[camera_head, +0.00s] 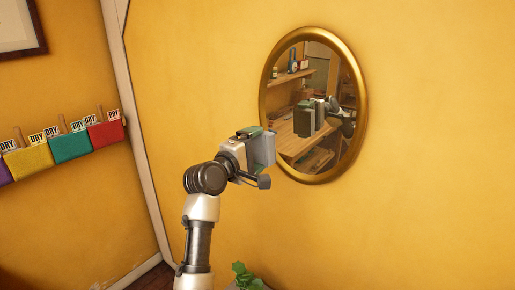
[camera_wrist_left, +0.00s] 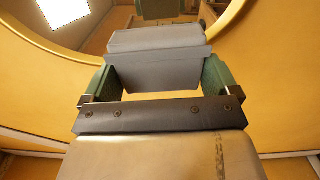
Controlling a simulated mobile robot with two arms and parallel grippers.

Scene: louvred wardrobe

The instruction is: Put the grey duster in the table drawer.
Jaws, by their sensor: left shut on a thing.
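My left gripper (camera_head: 258,153) is raised in front of the wall mirror and shut on the grey duster (camera_head: 264,148). In the left wrist view the duster (camera_wrist_left: 155,68) is a grey block between the green fingers of the gripper (camera_wrist_left: 155,78). Part of the duster is hidden by the gripper. The table drawer is not directly in view. My right gripper does not show directly.
A round gold-framed mirror (camera_head: 366,110) hangs on the yellow wall close to the gripper. It reflects a wooden surface and shelves. Coloured boxes marked DRY (camera_head: 70,147) line the left wall. A green plant (camera_head: 245,277) stands below my arm.

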